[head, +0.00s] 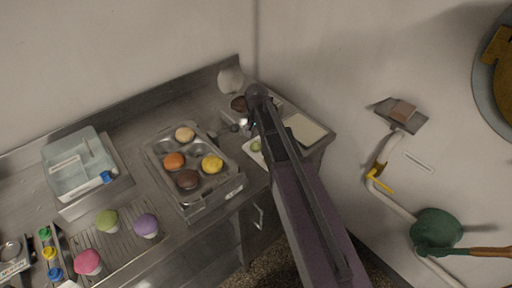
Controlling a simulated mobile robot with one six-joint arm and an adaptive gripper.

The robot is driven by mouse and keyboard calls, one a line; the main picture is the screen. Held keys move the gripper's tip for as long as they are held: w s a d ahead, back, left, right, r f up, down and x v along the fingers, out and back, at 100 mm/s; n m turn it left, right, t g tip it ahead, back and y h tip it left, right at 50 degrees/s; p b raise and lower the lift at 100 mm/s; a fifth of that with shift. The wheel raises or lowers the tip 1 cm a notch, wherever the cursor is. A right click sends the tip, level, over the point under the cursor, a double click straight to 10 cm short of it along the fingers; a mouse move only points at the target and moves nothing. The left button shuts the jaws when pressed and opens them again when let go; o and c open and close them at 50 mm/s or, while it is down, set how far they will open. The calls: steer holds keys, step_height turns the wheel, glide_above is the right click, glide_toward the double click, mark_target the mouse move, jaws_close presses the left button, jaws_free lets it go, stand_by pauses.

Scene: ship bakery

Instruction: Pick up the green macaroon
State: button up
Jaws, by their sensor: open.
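A small pale green round thing, which looks like the green macaroon (256,146), lies on a white plate (254,157) on the steel counter, right of the muffin tray. My arm crosses in front and hides part of the plate. My gripper (237,127) is small and partly hidden at the far end of my arm, above the counter and close to the macaroon in the picture. It is open, and I see nothing held in it. Its height above the counter cannot be told.
The muffin tray (222,192) holds several round pastries. Green (107,220), purple (146,226) and pink (88,262) cupcakes stand on the left, near a clear container (78,165). A pale board (304,130) lies at the right end, near the wall.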

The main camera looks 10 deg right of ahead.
mark_target(256, 143)
steer(key=shift+s+f+b, duration=0.1)
steer(key=shift+f+b, duration=2.3)
steer(key=shift+f, duration=0.1)
steer(key=c, duration=0.9)
